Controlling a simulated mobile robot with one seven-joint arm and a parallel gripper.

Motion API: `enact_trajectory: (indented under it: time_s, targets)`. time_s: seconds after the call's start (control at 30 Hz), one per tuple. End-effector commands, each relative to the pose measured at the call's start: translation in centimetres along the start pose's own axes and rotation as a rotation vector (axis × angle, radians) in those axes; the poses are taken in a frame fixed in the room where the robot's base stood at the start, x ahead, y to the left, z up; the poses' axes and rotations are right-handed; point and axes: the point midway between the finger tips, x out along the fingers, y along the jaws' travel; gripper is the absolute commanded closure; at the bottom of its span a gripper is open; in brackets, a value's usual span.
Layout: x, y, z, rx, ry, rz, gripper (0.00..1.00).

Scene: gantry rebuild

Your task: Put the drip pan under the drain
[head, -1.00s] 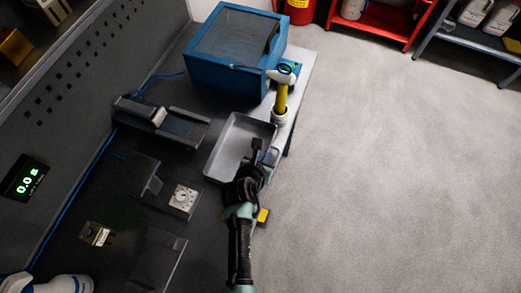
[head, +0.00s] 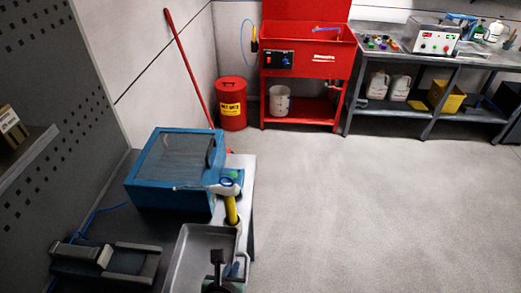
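The drip pan appears to be the shallow grey metal tray (head: 184,246) at the front end of the dark bench, cut off by the bottom of the picture. My gripper (head: 217,262) is dark and reaches over the pan near its right side. I cannot tell whether its fingers touch the rim or whether they are open or shut. The red wash basin (head: 310,50) stands against the back wall. A small pipe fitting (head: 335,95), perhaps its drain, hangs below its right side above a red lower shelf (head: 315,114).
A white bucket (head: 279,103) stands on the lower shelf. A red bin (head: 231,105) is left of the basin. Grey floor (head: 370,200) is clear between bench and basin.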

Motion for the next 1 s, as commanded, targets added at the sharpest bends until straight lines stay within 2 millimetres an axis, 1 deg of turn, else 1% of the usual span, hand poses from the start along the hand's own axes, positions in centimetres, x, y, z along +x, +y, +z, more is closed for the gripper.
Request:
enact_trajectory:
  time_s: [0.03, 0.1, 0.2, 0.33, 0.47, 0.77, 1.0]
  targets:
    - [0.1, -1.1, -1.2, -0.004, -0.003, -0.001, 1.00]
    - [-0.4, -2.9, -2.0, -0.006, -0.004, 0.000, 1.00]
    - [-1.2, -5.0, -2.1, -0.012, -0.007, 0.007, 1.00]
    - [-2.2, -6.8, -1.6, -0.021, -0.007, 0.020, 1.00]
    - [-2.8, -7.5, -1.1, -0.028, -0.005, 0.029, 1.00]
    - [-3.1, -7.8, -0.9, -0.030, -0.004, 0.030, 1.00]
    - [-4.7, -8.0, -2.6, -0.033, -0.003, 0.028, 1.00]
